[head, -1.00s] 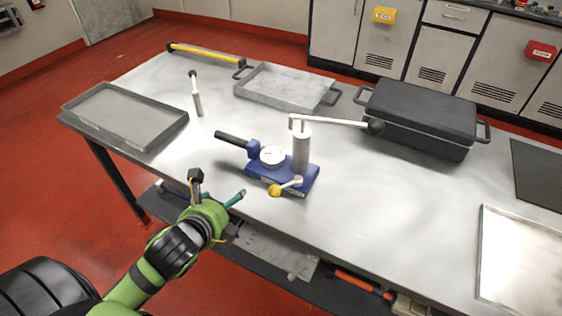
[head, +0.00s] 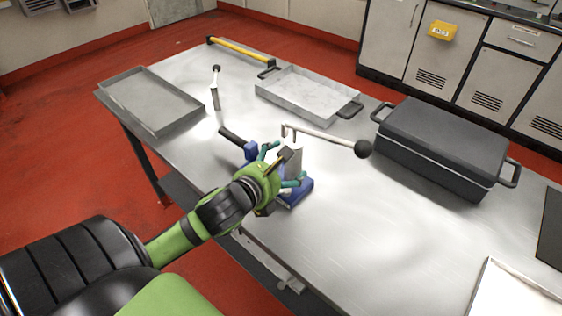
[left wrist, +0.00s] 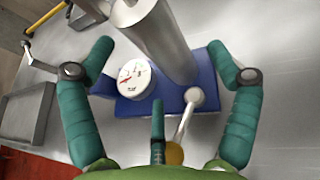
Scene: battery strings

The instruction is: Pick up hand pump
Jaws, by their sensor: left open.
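The hand pump (head: 300,192) stands on the metal table, with a blue base, a silver upright cylinder and a long lever ending in a black ball at the right. My left gripper (head: 283,164) is open at the pump's near side and hides much of it, including the gauge. In the left wrist view the open fingers (left wrist: 160,55) spread to either side of the pump's cylinder (left wrist: 160,40), which is not gripped. The white gauge, blue base and a small silver lever with a yellow knob show between the fingers. My right gripper is not in view.
An empty grey tray (head: 150,118) lies at the table's left. A small upright lever tool (head: 215,97), a shallow handled tray (head: 305,95) and a yellow bar (head: 240,50) are behind. A black case (head: 440,140) stands right. Bare table lies right of the pump.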

